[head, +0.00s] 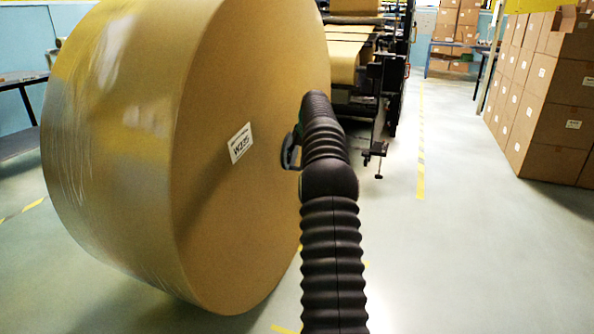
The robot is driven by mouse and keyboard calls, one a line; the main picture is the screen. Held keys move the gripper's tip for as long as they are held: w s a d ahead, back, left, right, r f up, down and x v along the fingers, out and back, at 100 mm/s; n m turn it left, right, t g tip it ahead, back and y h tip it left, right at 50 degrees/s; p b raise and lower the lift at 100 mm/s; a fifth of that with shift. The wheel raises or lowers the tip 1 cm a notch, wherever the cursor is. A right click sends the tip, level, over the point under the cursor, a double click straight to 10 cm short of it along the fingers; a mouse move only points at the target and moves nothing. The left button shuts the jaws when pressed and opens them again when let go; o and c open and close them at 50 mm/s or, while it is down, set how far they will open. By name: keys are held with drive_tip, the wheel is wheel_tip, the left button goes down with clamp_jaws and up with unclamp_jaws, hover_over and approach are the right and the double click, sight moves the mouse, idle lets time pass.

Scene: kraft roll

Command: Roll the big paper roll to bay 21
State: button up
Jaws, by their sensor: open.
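The big paper roll (115,150) stands upright on its rim in the left half of the head view. It is brown kraft paper with shiny clear wrap around its curved side. A white label (241,143) reading W235 is on its flat face. My arm, in a black ribbed sleeve, rises in front of the roll's right part. My gripper (289,151) is close to the flat face, right of the label. It is partly hidden by the arm, and whether it touches the roll cannot be told. No sign for bay 21 can be read.
A machine with brown paper webs (350,50) stands behind the roll. Stacked cartons (545,100) are at the right, with more cartons (457,25) far back. A dark table (20,115) is at the left edge. Open floor (470,250) with a yellow dashed line (421,150) lies right of the arm.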

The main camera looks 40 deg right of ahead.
drive_tip(key=shift+w+v, duration=0.2)
drive_tip(key=shift+v, duration=0.8)
drive_tip(key=shift+w+v, duration=0.2)
drive_tip(key=shift+v, duration=0.8)
drive_tip(key=shift+d+r, duration=0.1)
drive_tip(key=shift+r, duration=0.05)
drive_tip(key=shift+c, duration=0.2)
